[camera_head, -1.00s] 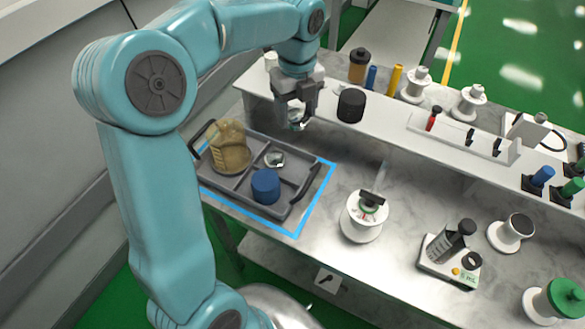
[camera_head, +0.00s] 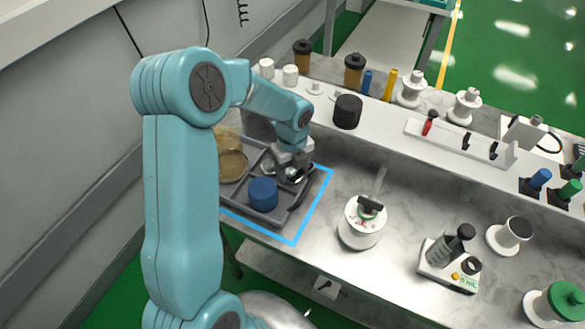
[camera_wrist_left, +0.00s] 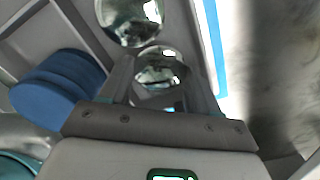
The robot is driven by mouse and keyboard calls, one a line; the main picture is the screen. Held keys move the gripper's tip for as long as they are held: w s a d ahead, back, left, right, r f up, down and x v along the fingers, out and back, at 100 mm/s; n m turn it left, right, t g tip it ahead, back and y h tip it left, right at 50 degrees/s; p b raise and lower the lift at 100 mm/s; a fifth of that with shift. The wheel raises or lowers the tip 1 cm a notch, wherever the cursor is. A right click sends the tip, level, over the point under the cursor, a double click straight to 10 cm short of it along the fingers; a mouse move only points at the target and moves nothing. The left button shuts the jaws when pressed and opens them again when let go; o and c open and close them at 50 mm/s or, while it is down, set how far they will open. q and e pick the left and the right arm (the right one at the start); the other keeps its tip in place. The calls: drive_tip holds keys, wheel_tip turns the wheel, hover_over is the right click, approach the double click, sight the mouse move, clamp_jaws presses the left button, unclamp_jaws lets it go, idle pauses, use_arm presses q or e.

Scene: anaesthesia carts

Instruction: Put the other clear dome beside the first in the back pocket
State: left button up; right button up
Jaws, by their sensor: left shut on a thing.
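My left gripper (camera_head: 292,171) is low over the grey tray (camera_head: 281,219), its fingers pointing down into the back part. It is shut on a clear dome, which shows between the fingers in the left wrist view (camera_wrist_left: 161,69). The other clear dome (camera_wrist_left: 128,22) lies just beyond it in the wrist view, very close; I cannot tell whether they touch. The gripper mostly hides this dome in the head view. I cannot tell whether the held dome rests on the tray floor. My right gripper is not in view.
An amber-coloured container (camera_head: 232,163) fills the left side, partly behind my arm. Blue tape (camera_head: 312,209) outlines the tray. A white dial device (camera_head: 362,224) stands to the right. A raised shelf (camera_head: 385,122) runs behind.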

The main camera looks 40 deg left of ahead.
use_arm(q)
drive_tip(key=shift+d+r, duration=0.1)
drive_tip(key=shift+s, duration=0.1)
drive_tip(key=shift+f, duration=0.25)
drive_tip(key=o, duration=0.8)
drive_tip(key=shift+r, duration=0.15)
